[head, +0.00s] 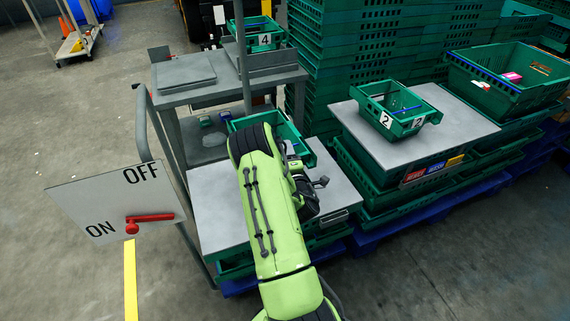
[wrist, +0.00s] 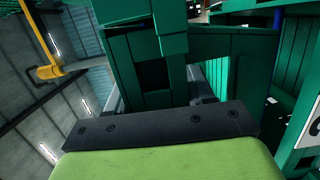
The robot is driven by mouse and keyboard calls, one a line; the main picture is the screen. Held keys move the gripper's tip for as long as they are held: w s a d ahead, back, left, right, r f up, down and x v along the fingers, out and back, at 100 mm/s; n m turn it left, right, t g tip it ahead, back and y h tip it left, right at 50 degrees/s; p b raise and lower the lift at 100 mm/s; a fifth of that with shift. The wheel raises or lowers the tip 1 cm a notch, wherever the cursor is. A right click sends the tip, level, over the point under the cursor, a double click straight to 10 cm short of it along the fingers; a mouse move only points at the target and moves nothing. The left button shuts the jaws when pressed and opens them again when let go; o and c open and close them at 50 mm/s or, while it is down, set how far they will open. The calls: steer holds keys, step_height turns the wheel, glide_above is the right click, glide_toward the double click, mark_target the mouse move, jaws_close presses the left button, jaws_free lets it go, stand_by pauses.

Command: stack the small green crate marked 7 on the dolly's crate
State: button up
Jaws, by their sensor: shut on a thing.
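A small green crate (head: 290,129) is at the end of my arm above a grey table, partly hidden behind the arm in the head view. No number can be read on it. My gripper (head: 292,152) is shut on this crate, its fingers mostly hidden by my wrist. In the wrist view the crate's green wall (wrist: 235,42) is close in front of the dark gripper mount. A low wheeled dolly (head: 75,44) stands far off at top left, carrying blue things. I cannot make out a crate on it.
A green crate marked 2 (head: 397,108) sits on a grey tabletop (head: 455,117) at right. A crate marked 4 (head: 262,42) stands at the back. Tall green crate stacks (head: 345,50) block the rear. An ON/OFF panel (head: 80,200) is at left; open floor lies beyond.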

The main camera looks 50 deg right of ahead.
step_height(320, 180, down, 2)
steer(key=shift+f+b, duration=0.15)
steer(key=shift+b, duration=0.15)
steer(key=o, duration=1.4)
steer(key=shift+s, duration=0.1)
